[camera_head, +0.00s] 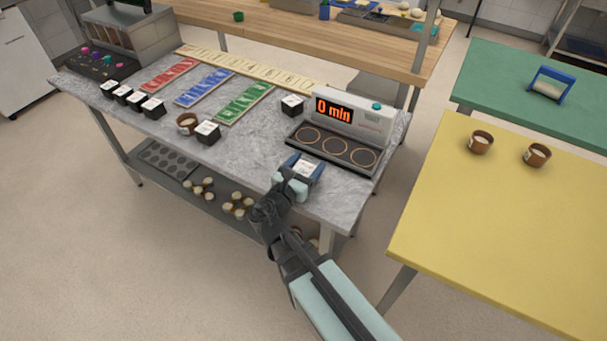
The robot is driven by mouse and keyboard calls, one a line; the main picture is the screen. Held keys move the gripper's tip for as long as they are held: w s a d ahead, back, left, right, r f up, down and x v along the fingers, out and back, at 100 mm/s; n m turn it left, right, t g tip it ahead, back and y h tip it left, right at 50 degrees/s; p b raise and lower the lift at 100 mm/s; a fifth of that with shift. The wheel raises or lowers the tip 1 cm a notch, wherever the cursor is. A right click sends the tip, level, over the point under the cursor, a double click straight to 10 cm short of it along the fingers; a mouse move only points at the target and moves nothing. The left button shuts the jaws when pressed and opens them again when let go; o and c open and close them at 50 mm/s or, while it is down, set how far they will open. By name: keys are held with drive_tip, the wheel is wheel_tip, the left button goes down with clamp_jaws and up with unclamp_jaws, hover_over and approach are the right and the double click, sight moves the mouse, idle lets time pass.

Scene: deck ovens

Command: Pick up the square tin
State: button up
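Several small black square tins with white tops stand on the grey marble counter (240,150). One square tin (305,167) is at the counter's front right, before the timer unit, at the end of my arm. My gripper (299,172) is around this tin, and its blue-grey parts hide much of the tin's sides. I cannot tell whether the fingers press on it or whether it is lifted. Another square tin (292,105) stands left of the timer, one (207,132) beside a brown cup (188,123), and a row of them (137,99) at the left.
The timer unit (345,125), reading "0 min", and its plate with three rings (335,148) stand close behind my gripper. Red (167,75), blue (204,88) and green (244,103) card strips lie farther back. A yellow table (480,230) with two brown cups is at right.

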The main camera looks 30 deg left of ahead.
sight(307, 165)
drive_tip(key=c, duration=0.7)
drive_tip(key=shift+c, duration=0.2)
drive_tip(key=shift+r, duration=5)
